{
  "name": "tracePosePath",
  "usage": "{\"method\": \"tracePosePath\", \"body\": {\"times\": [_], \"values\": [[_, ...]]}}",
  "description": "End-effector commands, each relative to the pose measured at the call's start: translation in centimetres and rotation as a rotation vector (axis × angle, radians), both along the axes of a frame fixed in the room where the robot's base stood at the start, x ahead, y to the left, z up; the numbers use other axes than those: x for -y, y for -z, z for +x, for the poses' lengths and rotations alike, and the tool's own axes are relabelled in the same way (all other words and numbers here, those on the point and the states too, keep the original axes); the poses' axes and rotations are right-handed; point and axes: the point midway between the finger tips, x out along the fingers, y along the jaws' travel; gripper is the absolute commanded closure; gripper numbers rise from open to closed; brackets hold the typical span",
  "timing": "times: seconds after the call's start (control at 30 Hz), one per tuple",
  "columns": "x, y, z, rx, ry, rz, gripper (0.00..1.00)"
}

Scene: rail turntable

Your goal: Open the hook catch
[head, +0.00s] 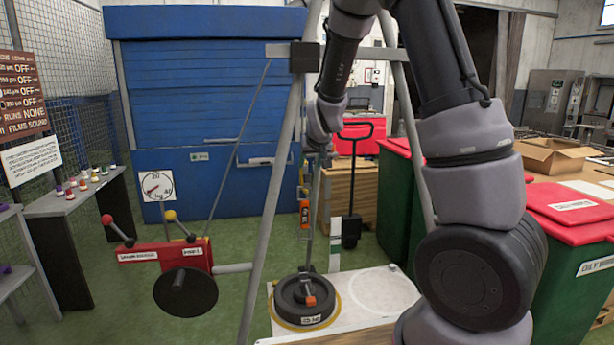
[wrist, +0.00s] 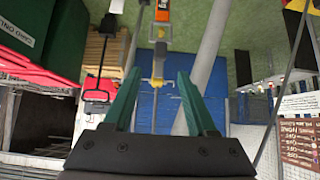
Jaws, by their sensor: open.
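My gripper (wrist: 159,76) is open, its two green fingers apart with nothing held between them. A yellow hook (wrist: 157,82) shows between the fingertips in the wrist view, below a grey fitting and an orange block (wrist: 162,12). I cannot tell how deep it lies or make out its catch clearly. In the head view my gripper (head: 322,157) is beside the top of the hanging orange block (head: 305,212). The hook is too small to make out there.
A black weight (head: 305,300) with an orange piece on top stands on a pale board. Grey frame legs (head: 270,205) surround the hanging gear. A red winch box (head: 165,256) with a black drum is at left. Green bins with red lids (head: 570,200) stand at right.

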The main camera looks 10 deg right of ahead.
Motion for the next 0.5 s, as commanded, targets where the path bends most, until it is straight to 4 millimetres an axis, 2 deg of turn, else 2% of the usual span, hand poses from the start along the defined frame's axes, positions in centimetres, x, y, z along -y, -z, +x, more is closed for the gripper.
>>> {"method": "tracePosePath", "body": {"times": [0.3, 0.5], "values": [[0.1, 4.4, 4.2, -0.004, 0.001, 0.0, 0.43], [0.1, 5.8, 5.7, -0.002, 0.001, 0.001, 0.43]]}}
